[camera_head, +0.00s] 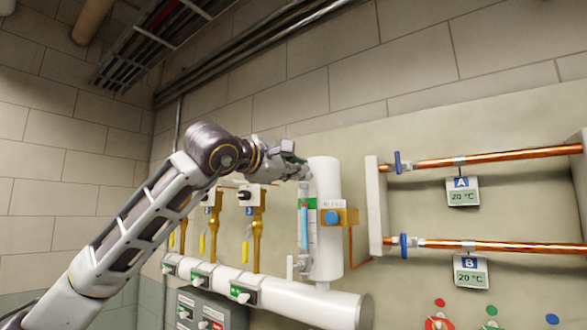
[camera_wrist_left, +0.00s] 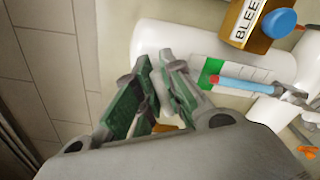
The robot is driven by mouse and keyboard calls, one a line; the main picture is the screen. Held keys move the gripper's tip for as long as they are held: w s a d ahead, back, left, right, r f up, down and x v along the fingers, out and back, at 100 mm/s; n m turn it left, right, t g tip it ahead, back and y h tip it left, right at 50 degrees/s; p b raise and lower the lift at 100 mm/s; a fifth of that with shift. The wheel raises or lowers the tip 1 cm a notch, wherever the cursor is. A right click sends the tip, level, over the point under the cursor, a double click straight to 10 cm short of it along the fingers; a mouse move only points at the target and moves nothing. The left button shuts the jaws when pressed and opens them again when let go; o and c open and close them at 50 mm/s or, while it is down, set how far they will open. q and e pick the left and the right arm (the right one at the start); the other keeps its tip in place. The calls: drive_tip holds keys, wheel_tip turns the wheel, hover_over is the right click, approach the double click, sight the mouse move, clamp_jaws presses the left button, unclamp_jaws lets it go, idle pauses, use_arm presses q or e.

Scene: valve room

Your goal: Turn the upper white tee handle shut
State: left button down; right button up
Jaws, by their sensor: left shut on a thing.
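The upper white tee handle sits at the top of the sight glass (camera_head: 304,225), beside the white vertical cylinder (camera_head: 326,222). My left gripper (camera_head: 296,167) is at that handle and shut on it; its fingers cover most of it, so its angle is hard to tell. In the left wrist view the green-padded fingers of my left gripper (camera_wrist_left: 160,68) are close together beside the white cylinder (camera_wrist_left: 165,45), and the sight glass (camera_wrist_left: 245,86) runs off to the right. A lower white tee handle (camera_head: 290,267) stands upright near the sight glass's bottom. My right gripper is out of view.
A brass bleed block with a blue knob (camera_head: 332,217) is on the cylinder's right side. Brass valves (camera_head: 257,230) stand on the horizontal white pipe (camera_head: 275,292) to the left. Copper pipes with blue handles (camera_head: 404,245) are at the right. A grey box (camera_head: 205,310) is below.

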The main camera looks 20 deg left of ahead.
use_arm(q)
drive_tip(key=m, duration=0.5)
drive_tip(key=shift+d+f, duration=0.1)
drive_tip(key=shift+f, duration=0.25)
drive_tip(key=shift+m, duration=0.3)
drive_tip(key=c, duration=1.5)
unclamp_jaws()
drive_tip(key=shift+s, duration=0.15)
drive_tip(key=v, duration=1.1)
drive_tip(key=shift+s, duration=0.4)
